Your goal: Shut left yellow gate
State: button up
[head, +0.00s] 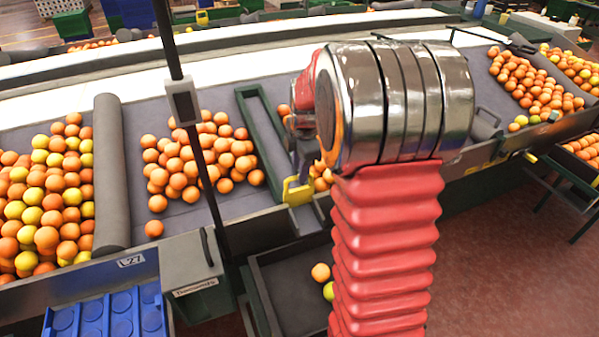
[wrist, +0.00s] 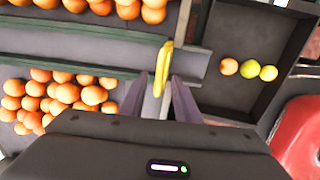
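The left yellow gate (head: 297,193) is at the front end of a green-walled lane on the grey sorting table. In the wrist view the yellow gate (wrist: 164,66) is a narrow upright strip crossing the lane's mouth. My gripper (head: 302,168) is directly over it, partly hidden behind my own arm in the head view. In the wrist view my gripper (wrist: 161,85) has its two fingers apart, one on each side of the gate's near end. A gap shows between fingers and gate; contact cannot be told.
Piles of oranges (head: 192,160) lie on both sides of the lane. A dark crate (wrist: 212,96) below the table edge holds one orange and two yellow-green fruits. A black post (head: 190,110) stands left of my arm. Another small yellow piece (head: 530,157) is at the right.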

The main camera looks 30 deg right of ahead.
notch_tip(320, 180, up, 12)
jog(key=s, duration=0.2)
jog(key=shift+s+a, duration=0.15)
jog(key=shift+f, duration=0.1)
dwell(0.5)
jog(key=s+a+m+t, duration=0.3)
jog(key=s+a+m, duration=1.3)
jog(key=s+a, duration=0.5)
jog(key=shift+a, duration=0.15)
jog(key=shift+s, duration=0.1)
